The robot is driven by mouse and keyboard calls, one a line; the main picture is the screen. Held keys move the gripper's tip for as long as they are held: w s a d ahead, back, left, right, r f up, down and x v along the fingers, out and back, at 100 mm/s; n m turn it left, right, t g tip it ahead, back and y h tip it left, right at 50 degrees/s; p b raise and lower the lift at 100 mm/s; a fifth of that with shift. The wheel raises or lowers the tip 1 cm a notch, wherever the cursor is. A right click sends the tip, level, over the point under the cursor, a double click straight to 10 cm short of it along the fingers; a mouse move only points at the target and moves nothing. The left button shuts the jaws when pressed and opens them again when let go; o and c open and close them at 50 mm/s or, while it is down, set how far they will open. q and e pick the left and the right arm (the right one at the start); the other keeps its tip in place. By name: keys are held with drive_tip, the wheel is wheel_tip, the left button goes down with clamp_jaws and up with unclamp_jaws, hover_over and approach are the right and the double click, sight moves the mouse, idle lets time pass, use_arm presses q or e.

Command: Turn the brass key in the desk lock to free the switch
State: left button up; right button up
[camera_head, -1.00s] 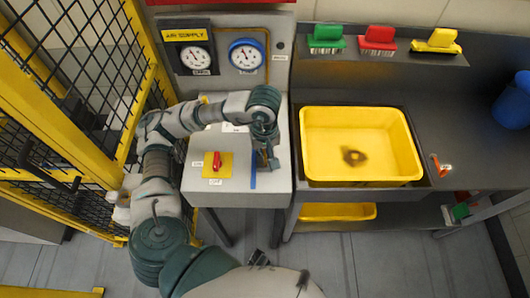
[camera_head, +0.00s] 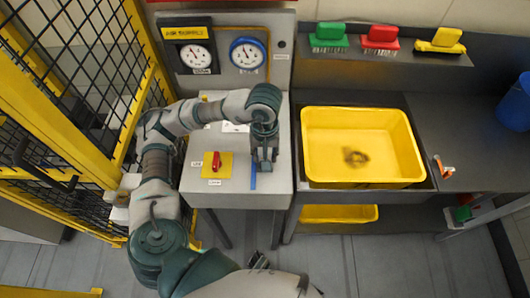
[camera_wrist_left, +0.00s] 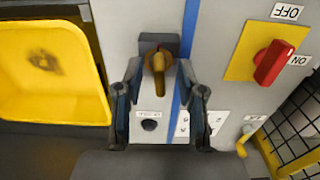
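The brass key (camera_wrist_left: 158,66) stands in the dark desk lock (camera_wrist_left: 160,42) in the left wrist view, beside a blue stripe. My left gripper (camera_wrist_left: 160,75) is open, with one finger on each side of the key; I see gaps between fingers and key. In the head view my left gripper (camera_head: 264,165) points down at the desk and hides the key and lock. The red switch (camera_head: 216,161) sits on a yellow plate left of the gripper; it also shows in the left wrist view (camera_wrist_left: 272,62), with ON and OFF labels. My right gripper is not in view.
A yellow bin (camera_head: 362,180) stands right of the desk (camera_head: 240,186). Two gauges (camera_head: 247,54) are on the panel behind. Yellow-framed mesh fencing (camera_head: 75,115) stands close on the left. Brushes (camera_head: 380,38) sit on the back shelf.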

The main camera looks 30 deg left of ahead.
use_arm(q)
wheel_tip(320, 180, up, 12)
idle(0.6)
